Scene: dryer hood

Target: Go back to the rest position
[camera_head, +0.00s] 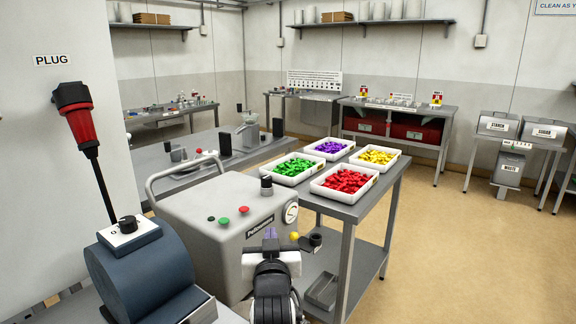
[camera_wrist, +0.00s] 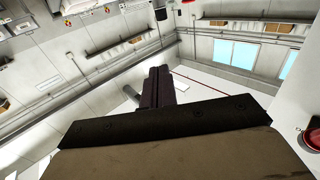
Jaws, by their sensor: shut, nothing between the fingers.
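My gripper (camera_head: 270,236) is at the lower middle of the head view, in front of the grey machine. In the wrist view its dark fingers (camera_wrist: 158,82) are together with nothing between them. The view past them shows walls, shelves and windows, tilted. The grey machine (camera_head: 190,214) has a curved handle bar on its left side, red and green buttons and a round gauge. My gripper overlaps its front in the picture; no contact can be made out.
A table (camera_head: 352,212) right of the machine bears trays of green (camera_head: 294,167), purple, yellow and red (camera_head: 347,181) pieces. A blue drum-shaped device (camera_head: 140,272) stands at lower left. A red plug (camera_head: 75,112) is on the left wall. The floor at right (camera_head: 450,260) is clear.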

